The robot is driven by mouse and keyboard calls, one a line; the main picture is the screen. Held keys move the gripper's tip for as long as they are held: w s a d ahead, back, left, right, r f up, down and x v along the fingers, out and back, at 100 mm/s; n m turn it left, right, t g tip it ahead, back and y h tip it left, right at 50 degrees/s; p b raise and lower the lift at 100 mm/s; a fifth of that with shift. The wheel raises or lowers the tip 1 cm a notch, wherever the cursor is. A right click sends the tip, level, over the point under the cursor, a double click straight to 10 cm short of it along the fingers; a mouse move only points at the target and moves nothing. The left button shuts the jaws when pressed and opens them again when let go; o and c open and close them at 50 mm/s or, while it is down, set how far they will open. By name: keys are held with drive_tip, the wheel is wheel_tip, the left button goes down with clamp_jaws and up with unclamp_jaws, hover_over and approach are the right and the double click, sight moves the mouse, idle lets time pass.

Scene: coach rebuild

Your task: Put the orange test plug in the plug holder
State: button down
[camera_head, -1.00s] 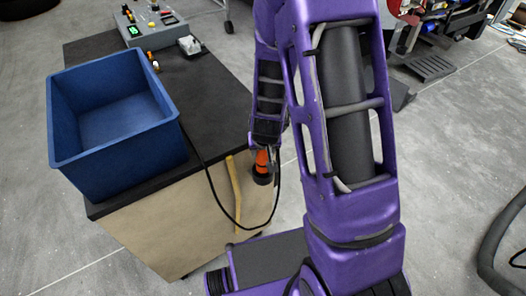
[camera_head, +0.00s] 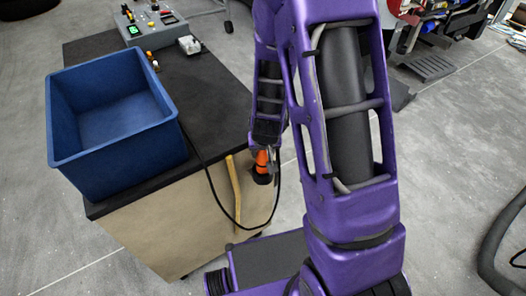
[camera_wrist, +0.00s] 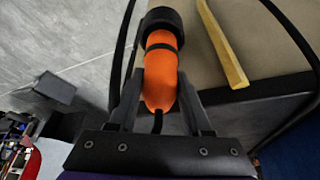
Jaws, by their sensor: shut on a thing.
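The orange test plug (camera_head: 262,161) has a black end and hangs in my gripper (camera_head: 265,152) beside the right edge of the cabinet. In the wrist view the plug (camera_wrist: 161,62) lies between the two fingers of my gripper (camera_wrist: 161,84), which is shut on it. Its wide black collar points away from the gripper, and a black cable leaves its rear end. The cable (camera_head: 212,190) also loops in front of the cabinet side and up onto the top. I cannot make out a plug holder for certain in either view.
A deep blue bin (camera_head: 130,160) fills the near left of the black cabinet top (camera_head: 215,100). A yellow strip (camera_head: 234,190) runs down the cabinet side, also in the wrist view (camera_wrist: 222,45).

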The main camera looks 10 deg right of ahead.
sight(263, 160)
drive_tip(key=shift+f+b, duration=1.85)
drive_tip(key=shift+b, duration=0.1)
idle(2.7)
drive_tip(key=c, duration=0.6)
unclamp_jaws()
drive_tip(key=shift+r, duration=0.1)
drive_tip(key=shift+p+v, duration=2.95)
drive_tip(key=shift+v, duration=2.55)
